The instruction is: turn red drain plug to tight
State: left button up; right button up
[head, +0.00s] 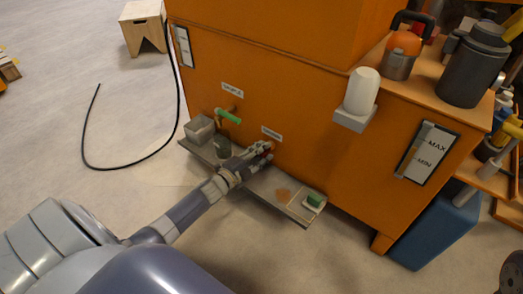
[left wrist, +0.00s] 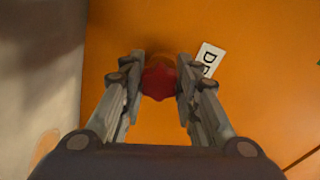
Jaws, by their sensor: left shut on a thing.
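The red drain plug (left wrist: 159,82) sits on the orange cabinet wall, between the two fingers of my left gripper (left wrist: 160,90) in the left wrist view. The fingers touch it from both sides, and the gripper is shut on it. In the head view my left gripper (head: 262,152) reaches the wall just below a small white label, and it mostly hides the plug. A white label (left wrist: 207,60) beside the plug starts with "D"; the rest is hidden by a finger. My right gripper is not in view.
A green-handled tap (head: 227,116) is left of the plug. A black hose (head: 130,168) lies on the floor at left.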

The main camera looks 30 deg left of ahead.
pick_arm(q)
jog(key=m, duration=0.3)
jog(key=shift+m+y, duration=0.5)
jog(key=shift+m, duration=0.9)
jog(key=o, duration=1.1)
jog(key=s, duration=0.8)
jog(key=s+a+r, duration=0.1)
jog(key=s, duration=0.3)
